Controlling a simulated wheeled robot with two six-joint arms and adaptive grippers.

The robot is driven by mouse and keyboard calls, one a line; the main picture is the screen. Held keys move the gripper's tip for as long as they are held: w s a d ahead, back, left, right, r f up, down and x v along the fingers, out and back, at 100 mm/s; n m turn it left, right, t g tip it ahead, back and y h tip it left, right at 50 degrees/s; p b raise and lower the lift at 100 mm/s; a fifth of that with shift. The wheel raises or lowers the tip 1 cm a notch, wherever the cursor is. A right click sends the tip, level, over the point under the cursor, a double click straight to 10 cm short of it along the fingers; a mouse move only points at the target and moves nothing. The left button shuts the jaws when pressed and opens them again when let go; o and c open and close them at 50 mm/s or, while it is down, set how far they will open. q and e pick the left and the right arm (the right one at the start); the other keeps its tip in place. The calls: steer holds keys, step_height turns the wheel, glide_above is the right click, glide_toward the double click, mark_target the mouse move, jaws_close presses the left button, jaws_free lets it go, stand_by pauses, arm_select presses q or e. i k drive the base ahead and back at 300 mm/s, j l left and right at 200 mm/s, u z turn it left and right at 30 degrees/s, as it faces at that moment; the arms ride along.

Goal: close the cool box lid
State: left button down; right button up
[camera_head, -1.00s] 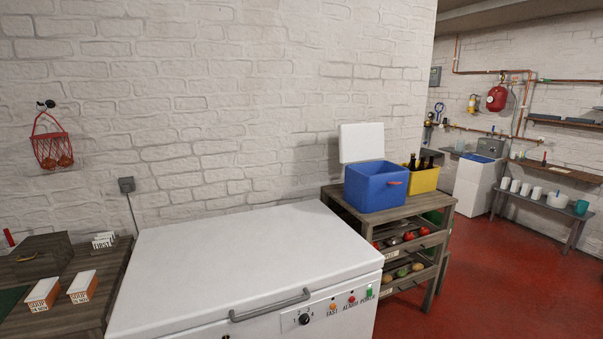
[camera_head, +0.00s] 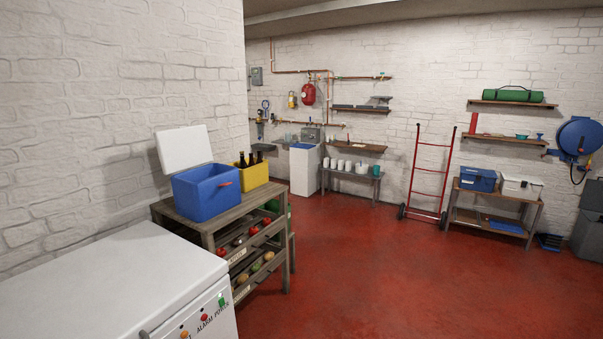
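The blue cool box (camera_head: 207,192) stands on top of a wooden rack at the left of the head view. Its white lid (camera_head: 184,149) is open, standing up at the back of the box and leaning against or near the brick wall. A small orange-red piece shows on the front of the box near its rim. The inside of the box is mostly hidden from here. Neither of my grippers is in view.
A yellow crate (camera_head: 254,175) with dark bottles stands beside the box on the rack (camera_head: 212,238), above drawers of vegetables. A white chest freezer (camera_head: 110,285) fills the lower left. The red floor (camera_head: 390,270) is open. A red hand truck (camera_head: 430,180) stands at the far wall.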

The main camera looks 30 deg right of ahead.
mark_target(183, 148)
steer(key=z, duration=0.2)
steer(key=i+l, duration=0.25)
steer(key=l, duration=0.25)
steer(key=i+l+u, duration=0.1)
steer(key=i+l, duration=0.2)
steer(key=l, duration=0.15)
steer(key=i+l, duration=0.25)
steer(key=l, duration=0.25)
steer(key=i+l, duration=0.25)
steer(key=l, duration=0.25)
steer(key=i+l+u, duration=0.1)
steer(key=i+l, duration=0.15)
steer(key=l, duration=0.25)
steer(key=i+l, duration=0.25)
steer(key=l, duration=0.25)
steer(key=i+l+u, duration=0.1)
steer(key=i+l, duration=0.15)
steer(key=l, duration=0.25)
steer(key=i+l, duration=0.2)
steer(key=l, duration=0.35)
